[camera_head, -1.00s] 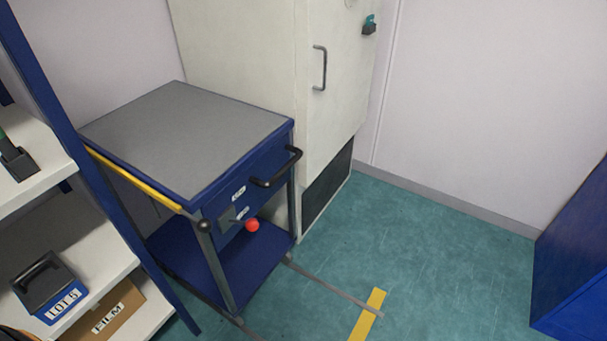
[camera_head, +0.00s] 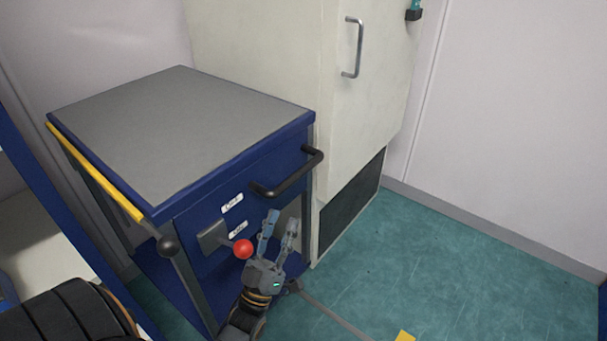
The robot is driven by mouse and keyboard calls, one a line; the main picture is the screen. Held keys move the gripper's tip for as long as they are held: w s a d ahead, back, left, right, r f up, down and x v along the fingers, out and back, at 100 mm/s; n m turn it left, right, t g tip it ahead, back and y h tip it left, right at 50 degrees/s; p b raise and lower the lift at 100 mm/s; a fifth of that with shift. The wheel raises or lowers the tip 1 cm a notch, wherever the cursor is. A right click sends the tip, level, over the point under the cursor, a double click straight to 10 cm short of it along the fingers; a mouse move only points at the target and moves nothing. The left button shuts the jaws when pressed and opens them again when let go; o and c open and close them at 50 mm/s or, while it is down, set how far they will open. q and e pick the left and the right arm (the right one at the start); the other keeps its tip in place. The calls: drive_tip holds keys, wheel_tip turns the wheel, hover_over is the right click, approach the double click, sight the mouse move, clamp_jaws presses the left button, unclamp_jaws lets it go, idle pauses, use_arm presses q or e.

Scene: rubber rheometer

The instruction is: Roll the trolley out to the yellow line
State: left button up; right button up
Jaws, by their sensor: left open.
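The trolley (camera_head: 185,205) is blue with a grey top and stands against the pale cabinet. Its black handle (camera_head: 288,175) is on the front face. A red ball knob (camera_head: 243,249) sits on a lever below two small labels. A yellow bar with a black ball end (camera_head: 95,172) runs along the trolley's left side. My left gripper (camera_head: 280,225) is open in front of the trolley, just right of the red knob and below the handle. I cannot tell whether it touches the knob. My right gripper is not in view.
The pale cabinet (camera_head: 290,60) with a metal handle stands behind and right of the trolley. A shelf rack with a blue post (camera_head: 50,225) is close on the left. A thin grey rail (camera_head: 335,318) lies on the floor. The green floor (camera_head: 450,255) at right is clear.

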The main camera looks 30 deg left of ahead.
sight(299, 175)
use_arm(q)
drive_tip(key=x, duration=1.1)
drive_tip(key=shift+w+r, duration=0.25)
drive_tip(key=shift+w, duration=0.1)
clamp_jaws()
